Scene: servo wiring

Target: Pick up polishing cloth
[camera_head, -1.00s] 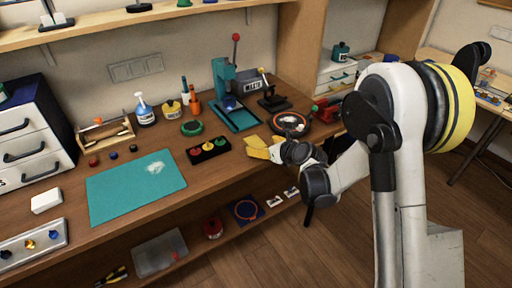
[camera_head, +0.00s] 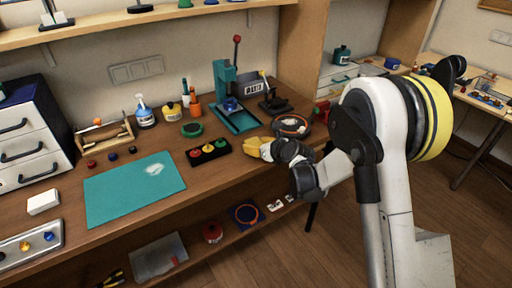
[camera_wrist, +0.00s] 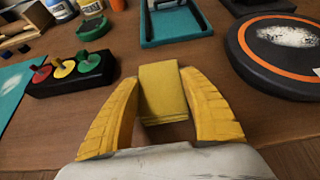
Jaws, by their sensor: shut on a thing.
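The polishing cloth (camera_wrist: 162,90) is a folded yellow pad with layered edges, seen in the wrist view between my yellow fingers. My gripper (camera_wrist: 162,108) is shut on it, with one finger at each side. In the head view my gripper (camera_head: 256,148) is low over the front right part of the workbench, and the cloth blends with the yellow fingers there. I cannot tell whether the cloth still touches the bench top.
A black holder with red, yellow and green knobs (camera_head: 208,152) is left of my gripper. A round dark plate with an orange ring (camera_head: 291,126) is right behind it. A teal press (camera_head: 235,108) stands behind. A teal mat (camera_head: 130,195) lies left. The bench's front edge is close.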

